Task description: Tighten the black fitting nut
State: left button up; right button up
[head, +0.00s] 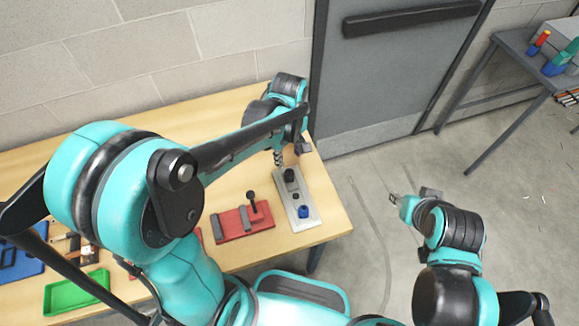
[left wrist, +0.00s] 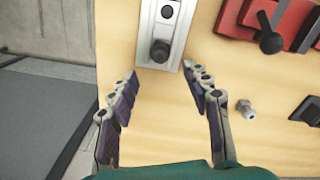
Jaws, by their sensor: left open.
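The black fitting nut (head: 290,174) sits at one end of a light grey plate (head: 309,224) on the wooden table. In the left wrist view the nut (left wrist: 160,51) is a dark round piece on the plate (left wrist: 181,33). My left gripper (head: 280,158) is above the table close to that end of the plate. In the left wrist view its fingers (left wrist: 159,70) are spread wide with the nut between and just beyond the tips, apart from them. My right gripper (head: 398,198) is over the floor, right of the table; its opening is unclear.
A red fixture with a black lever (head: 240,222) stands beside the plate. A blue piece (head: 304,211) is at the plate's near end. A small silver fitting (left wrist: 246,110) lies on the table. A green tray (head: 75,296) is at the left. A grey door is behind.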

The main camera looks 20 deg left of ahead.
aim_at(289, 171)
pick_arm(q)
notch_tip(289, 171, down, 8)
jog(key=b, duration=0.2)
jog(key=shift+b, duration=0.4)
